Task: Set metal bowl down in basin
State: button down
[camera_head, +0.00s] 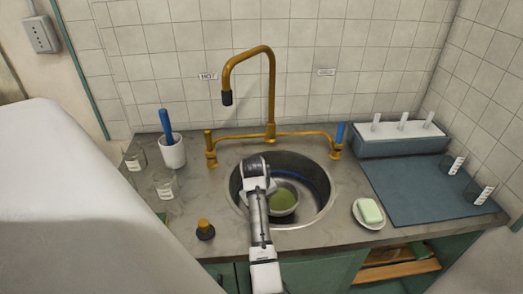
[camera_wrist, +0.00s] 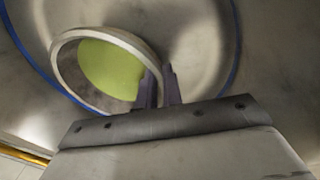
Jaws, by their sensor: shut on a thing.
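The metal bowl (camera_head: 284,199) is a small pale bowl with a green inside, within the outline of the round metal basin (camera_head: 318,190) in the head view. In the wrist view the bowl (camera_wrist: 69,72) looks tilted, and its near rim is between my fingers. My gripper (camera_wrist: 160,88) is shut on that rim. In the head view my arm reaches over the front edge of the basin and hides part of the bowl. A blue line runs around the basin wall (camera_wrist: 237,40). I cannot tell whether the bowl touches the basin floor.
A brass tap (camera_head: 270,95) arches over the basin from behind. A soap dish (camera_head: 368,215) stands right of the basin, beside a blue-grey mat (camera_head: 420,190). A dark bottle with a brass top (camera_head: 205,231), a white cup (camera_head: 171,152) and glass beakers (camera_head: 165,184) stand left.

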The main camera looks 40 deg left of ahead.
jog(key=shift+f, duration=0.3)
jog(key=shift+f, duration=0.1)
jog(key=c, duration=1.6)
grip_release()
jog(key=shift+o, duration=0.2)
